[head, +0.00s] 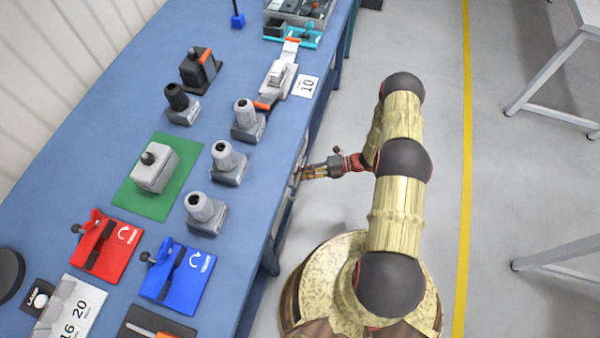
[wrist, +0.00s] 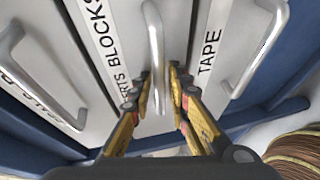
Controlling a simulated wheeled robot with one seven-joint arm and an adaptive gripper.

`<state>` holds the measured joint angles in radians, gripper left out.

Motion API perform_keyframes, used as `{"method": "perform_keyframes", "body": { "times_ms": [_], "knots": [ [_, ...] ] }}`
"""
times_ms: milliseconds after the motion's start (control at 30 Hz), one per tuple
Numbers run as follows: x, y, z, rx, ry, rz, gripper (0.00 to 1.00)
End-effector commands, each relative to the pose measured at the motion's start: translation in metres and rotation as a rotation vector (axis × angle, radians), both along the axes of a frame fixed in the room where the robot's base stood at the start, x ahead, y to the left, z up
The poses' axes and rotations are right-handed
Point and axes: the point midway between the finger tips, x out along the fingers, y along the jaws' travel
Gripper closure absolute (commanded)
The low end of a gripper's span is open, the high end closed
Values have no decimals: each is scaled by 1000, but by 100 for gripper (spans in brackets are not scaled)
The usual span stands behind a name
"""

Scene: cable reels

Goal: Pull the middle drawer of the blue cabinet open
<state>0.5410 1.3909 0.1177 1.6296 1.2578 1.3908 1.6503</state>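In the wrist view the cabinet's blue frame (wrist: 265,118) surrounds light grey drawer fronts. The middle drawer (wrist: 125,25) carries a label reading "BLOCKS" and a pale bar handle (wrist: 155,45). My gripper (wrist: 160,78) is open, with one finger on each side of this handle. I cannot tell whether either finger touches it. No drawer visibly stands out from the others. In the head view my gripper (head: 302,173) is at the bench's right side, and the cabinet front is mostly hidden below the bench edge.
Neighbouring drawer handles lie close on the left (wrist: 45,85) and the right (wrist: 258,50), the right one by a "TAPE" label. The blue bench (head: 110,110) holds several grey fixtures, a red stand (head: 105,245) and a blue stand (head: 178,272).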

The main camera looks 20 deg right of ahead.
Motion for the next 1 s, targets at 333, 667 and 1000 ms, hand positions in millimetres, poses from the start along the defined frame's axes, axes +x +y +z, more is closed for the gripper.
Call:
{"method": "perform_keyframes", "body": {
  "times_ms": [333, 667, 1000],
  "knots": [
    [0, 0, 0, 0, 0, 0, 91],
    [0, 0, 0, -1, 0, 0, 100],
    [0, 0, 0, -1, 0, 0, 100]
  ]
}}
